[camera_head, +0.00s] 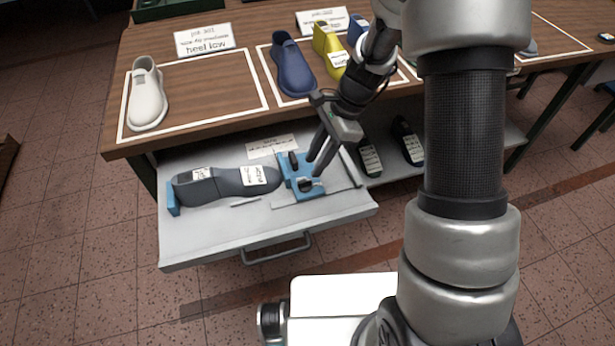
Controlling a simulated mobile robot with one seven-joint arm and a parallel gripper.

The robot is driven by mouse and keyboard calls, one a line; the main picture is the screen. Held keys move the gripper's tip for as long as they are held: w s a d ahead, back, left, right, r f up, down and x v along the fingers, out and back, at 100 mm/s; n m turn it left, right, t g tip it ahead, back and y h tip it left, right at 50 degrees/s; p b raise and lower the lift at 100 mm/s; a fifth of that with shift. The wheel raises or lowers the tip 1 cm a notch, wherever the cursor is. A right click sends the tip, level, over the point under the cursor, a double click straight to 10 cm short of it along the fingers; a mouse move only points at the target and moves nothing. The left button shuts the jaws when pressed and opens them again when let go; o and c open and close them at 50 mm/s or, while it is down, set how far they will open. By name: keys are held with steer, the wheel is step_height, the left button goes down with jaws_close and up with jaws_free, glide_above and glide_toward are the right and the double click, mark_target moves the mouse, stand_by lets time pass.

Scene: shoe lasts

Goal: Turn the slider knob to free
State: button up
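A grey last (220,184) with white labels lies in the open drawer, between a blue end block (173,197) at its left and a blue slider (300,190) at its toe. The slider has dark parts on it: an upright one (293,160) at its back and a low one (306,184) near its front. I cannot tell for certain which is the knob. My gripper (316,166) points down over the slider's right side, close to the low dark part. Its two fingers look apart, with nothing clearly between them. Whether they touch the slider is unclear.
The pale drawer (200,245) has a front handle (277,250) and a label card (271,146) at its back. Shoes stand on the wooden table above, including a white one (147,95) and a blue one (291,65). Dark shoes (369,157) lie on the shelf at right.

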mark_target(305, 180)
steer(key=x, duration=0.6)
steer(key=shift+a+f+b, duration=0.1)
steer(key=shift+b, duration=0.3)
steer(key=shift+c, duration=0.4)
jaws_close()
